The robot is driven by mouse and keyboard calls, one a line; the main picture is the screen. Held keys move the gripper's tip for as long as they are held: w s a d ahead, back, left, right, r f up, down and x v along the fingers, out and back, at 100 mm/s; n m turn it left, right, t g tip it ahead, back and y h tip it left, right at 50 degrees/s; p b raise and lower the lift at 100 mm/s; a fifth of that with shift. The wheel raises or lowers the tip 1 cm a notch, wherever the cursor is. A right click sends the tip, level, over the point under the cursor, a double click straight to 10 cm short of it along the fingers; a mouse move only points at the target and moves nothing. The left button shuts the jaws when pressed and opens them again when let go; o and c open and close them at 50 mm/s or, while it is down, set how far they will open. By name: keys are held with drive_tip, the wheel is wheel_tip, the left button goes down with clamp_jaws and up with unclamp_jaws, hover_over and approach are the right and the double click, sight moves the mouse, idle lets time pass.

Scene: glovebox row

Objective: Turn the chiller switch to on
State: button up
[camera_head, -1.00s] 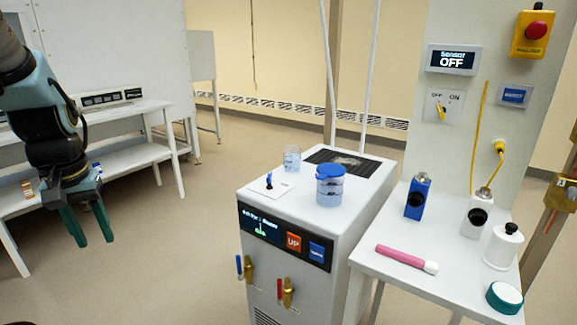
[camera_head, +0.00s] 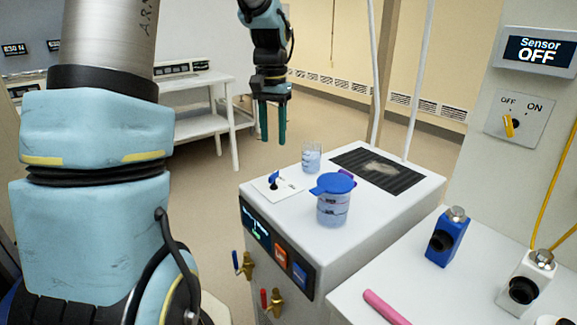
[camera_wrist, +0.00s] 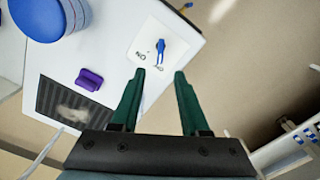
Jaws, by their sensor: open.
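The chiller (camera_head: 385,215) is a white box with a dark front display. Its blue switch (camera_head: 273,179) stands on a white plate (camera_head: 287,190) at the top's left corner. In the wrist view the blue switch (camera_wrist: 160,48) shows ahead of the fingertips, with small lettering on the plate (camera_wrist: 175,33) that I cannot read surely. My gripper (camera_head: 273,140) has green fingers, points down and is above and behind the switch in the head view. In the wrist view my gripper (camera_wrist: 159,75) is open and empty, apart from the switch.
A glass beaker (camera_head: 312,159) and a blue-lidded jar (camera_head: 333,208) stand near the plate, with a purple item (camera_wrist: 89,79) beyond. A dark grille (camera_head: 382,170) covers the back.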

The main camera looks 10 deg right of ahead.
sight(274, 173)
wheel_tip(274, 173, down, 10)
drive_tip(key=shift+a+f+p, duration=0.1)
drive_tip(key=shift+f+p, duration=0.05)
drive_tip(key=shift+p, duration=0.6)
clamp_jaws()
